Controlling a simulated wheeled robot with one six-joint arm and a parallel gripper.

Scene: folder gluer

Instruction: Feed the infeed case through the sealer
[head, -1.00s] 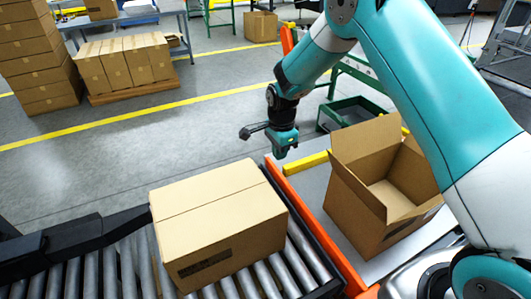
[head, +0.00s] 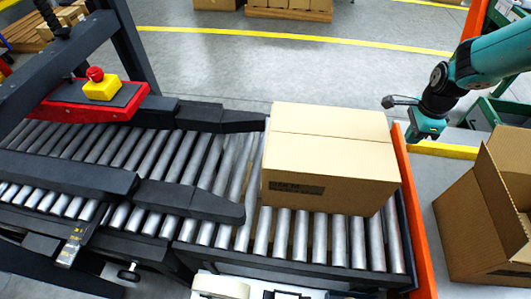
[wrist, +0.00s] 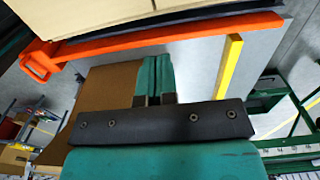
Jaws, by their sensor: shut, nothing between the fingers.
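The closed brown infeed case (head: 325,165) sits flat on the right end of the roller conveyor (head: 300,235). Part of it shows at the top left of the wrist view (wrist: 80,12). The sealer (head: 110,97), with a dark frame and a red plate, stands over the rollers to the left. Dark side guides (head: 190,198) reach from it towards the case, which stands just right of them. My gripper (head: 425,132) is beyond the orange rail (head: 412,210), to the right of the case and apart from it. In the wrist view its fingers (wrist: 155,78) are together and empty.
An open, empty-looking carton (head: 480,220) stands right of the orange rail, close to my arm. A yellow bar (head: 445,150) lies behind it. A red stop button (head: 95,74) sits on a yellow box on the sealer.

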